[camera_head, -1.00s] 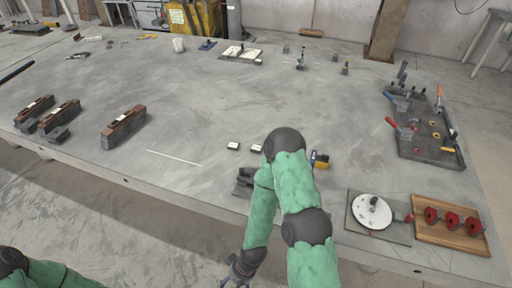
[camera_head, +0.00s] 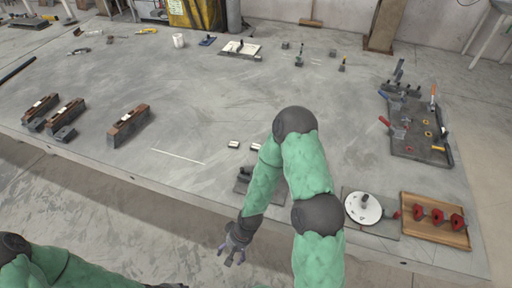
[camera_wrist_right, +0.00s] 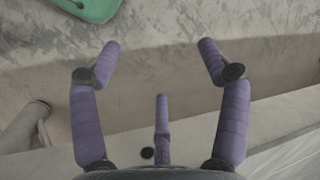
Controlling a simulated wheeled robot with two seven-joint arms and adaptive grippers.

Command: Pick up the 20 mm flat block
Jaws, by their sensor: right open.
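Two small flat blocks with pale tops, one on the left (camera_head: 233,144) and one on the right (camera_head: 255,146), lie near the middle of the table. I cannot tell which, if either, is the 20 mm block. My right gripper (camera_head: 235,252) hangs in front of the table's near edge, below and apart from these blocks. In the right wrist view its fingers (camera_wrist_right: 155,58) are spread and empty. My left arm enters at the lower left; its gripper is out of view, with only a dark sliver at the bottom edge.
A dark fixture (camera_head: 243,186) sits near the front edge, partly behind my right arm. Wooden blocks (camera_head: 128,125) stand at left. A white disc (camera_head: 363,207), a wooden board (camera_head: 408,228) and a tool tray (camera_head: 405,145) are at right. The table's middle is clear.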

